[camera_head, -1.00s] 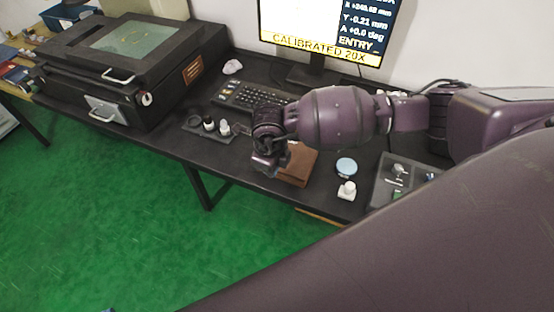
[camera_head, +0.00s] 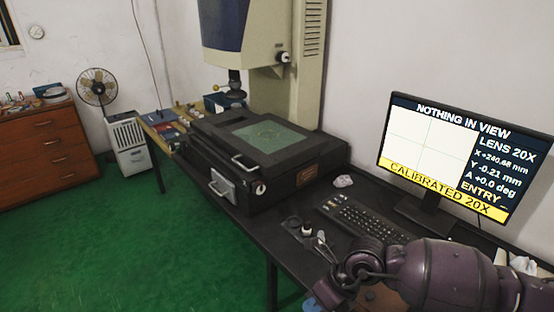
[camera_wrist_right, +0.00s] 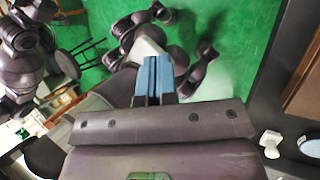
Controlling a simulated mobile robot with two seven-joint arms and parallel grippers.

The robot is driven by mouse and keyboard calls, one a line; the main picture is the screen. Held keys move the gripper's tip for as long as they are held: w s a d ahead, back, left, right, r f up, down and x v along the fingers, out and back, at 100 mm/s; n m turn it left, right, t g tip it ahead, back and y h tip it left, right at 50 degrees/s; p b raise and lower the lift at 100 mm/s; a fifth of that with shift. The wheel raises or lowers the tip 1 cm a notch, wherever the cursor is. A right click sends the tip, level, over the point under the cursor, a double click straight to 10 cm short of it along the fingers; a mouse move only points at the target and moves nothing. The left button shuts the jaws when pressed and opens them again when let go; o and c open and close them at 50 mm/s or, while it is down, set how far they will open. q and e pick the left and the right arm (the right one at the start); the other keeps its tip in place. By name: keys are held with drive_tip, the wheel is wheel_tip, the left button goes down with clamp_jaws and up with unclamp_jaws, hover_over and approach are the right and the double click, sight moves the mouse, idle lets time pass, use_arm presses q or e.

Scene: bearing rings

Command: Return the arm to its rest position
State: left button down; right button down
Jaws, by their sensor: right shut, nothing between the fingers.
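My right arm comes in at the lower right of the head view, over the front part of the black table (camera_head: 262,232). Its gripper (camera_head: 318,304) is cut by the lower picture edge, with only a bit of blue fingertip showing. In the right wrist view the two blue fingers of this gripper (camera_wrist_right: 153,76) are together with nothing between them. Green floor and parts of my own body lie beyond them, and the table edge is to the right. My left gripper is in neither current view.
A keyboard (camera_head: 362,222) and monitor (camera_head: 455,150) are at the right. Small pieces (camera_head: 312,234) sit near the front edge. A brown block (camera_head: 382,298) is partly behind my arm. Green floor (camera_head: 130,245) is open at left.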

drive_tip(key=w+a+r+m+y, duration=0.1)
drive_tip(key=a+r+m+y, duration=0.2)
drive_tip(key=a+r+y, duration=0.6)
drive_tip(key=w+d+r+m+t+y, duration=0.25)
drive_tip(key=w+r+m+t, duration=0.25)
drive_tip(key=r+m+t, duration=0.4)
drive_tip(key=w+d+f+m+t+h, duration=0.25)
drive_tip(key=d+m+t+h, duration=0.2)
drive_tip(key=m, duration=0.45)
drive_tip(key=w+d+f+m+t+h, duration=0.1)
drive_tip(key=d+f+m+t+h, duration=0.3)
drive_tip(key=d+m, duration=0.3)
drive_tip(key=s+d+f+m+g+h, duration=0.1)
drive_tip(key=s+d+f+m+h, duration=0.4)
drive_tip(key=f+m, duration=0.45)
drive_tip(key=s+d+f+m+g+h, duration=0.2)
drive_tip(key=s+d+f, duration=0.3)
drive_tip(key=s+f, duration=0.2)
drive_tip(key=s+d+f+m+g+h, duration=0.2)
drive_tip(key=s+d+f+m, duration=0.1)
drive_tip(key=s+f, duration=0.4)
drive_tip(key=shift+s+d+m, duration=0.35)
drive_tip(key=shift+s+d, duration=0.5)
drive_tip(key=shift+s, duration=0.35)
